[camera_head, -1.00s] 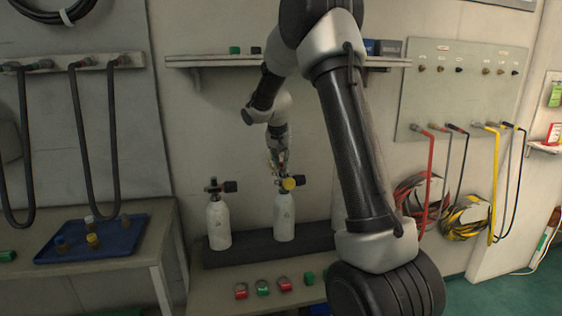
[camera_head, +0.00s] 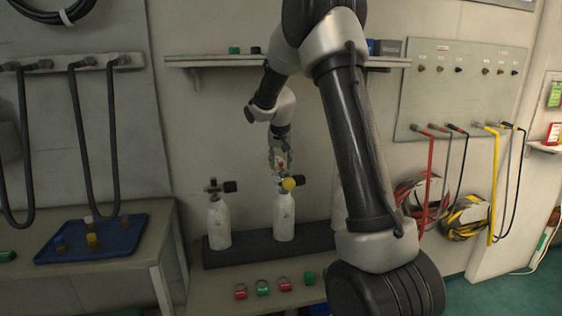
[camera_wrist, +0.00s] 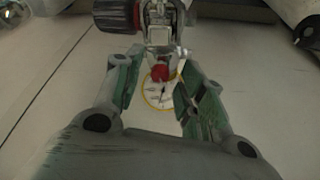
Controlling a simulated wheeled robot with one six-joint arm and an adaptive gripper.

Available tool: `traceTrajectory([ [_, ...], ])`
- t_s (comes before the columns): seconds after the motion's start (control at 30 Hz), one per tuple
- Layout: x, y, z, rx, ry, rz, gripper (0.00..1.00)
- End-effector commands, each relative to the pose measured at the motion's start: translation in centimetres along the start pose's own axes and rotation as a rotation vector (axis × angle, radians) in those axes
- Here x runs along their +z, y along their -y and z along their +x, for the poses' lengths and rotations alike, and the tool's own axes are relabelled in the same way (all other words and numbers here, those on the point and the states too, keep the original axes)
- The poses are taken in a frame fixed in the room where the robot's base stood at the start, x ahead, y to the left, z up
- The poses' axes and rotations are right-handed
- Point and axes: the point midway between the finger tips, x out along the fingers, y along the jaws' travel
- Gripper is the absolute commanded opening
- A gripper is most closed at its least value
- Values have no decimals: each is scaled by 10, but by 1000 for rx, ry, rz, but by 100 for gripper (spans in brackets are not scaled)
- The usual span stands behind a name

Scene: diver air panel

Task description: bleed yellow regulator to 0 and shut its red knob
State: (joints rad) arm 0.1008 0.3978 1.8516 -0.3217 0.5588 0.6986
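My gripper (camera_head: 280,165) points down just above the regulator. In the wrist view my gripper (camera_wrist: 158,62) is open, its green-padded fingers on either side of the red knob. I see gaps, and no clear contact with the knob. The gauge's needle is too small to read, and the right finger covers part of its rim.
A wall shelf (camera_head: 215,62) is above. A blue tray (camera_head: 125,240) with small parts stands on the left table.

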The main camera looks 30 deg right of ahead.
Motion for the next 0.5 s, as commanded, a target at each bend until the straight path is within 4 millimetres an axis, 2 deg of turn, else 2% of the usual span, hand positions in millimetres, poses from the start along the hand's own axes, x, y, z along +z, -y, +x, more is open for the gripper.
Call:
traceTrajectory([
  [0.17,-1,0,-11,0,-2,0,40],
  [0.5,-1,0,-83,-2,-4,0,40],
])
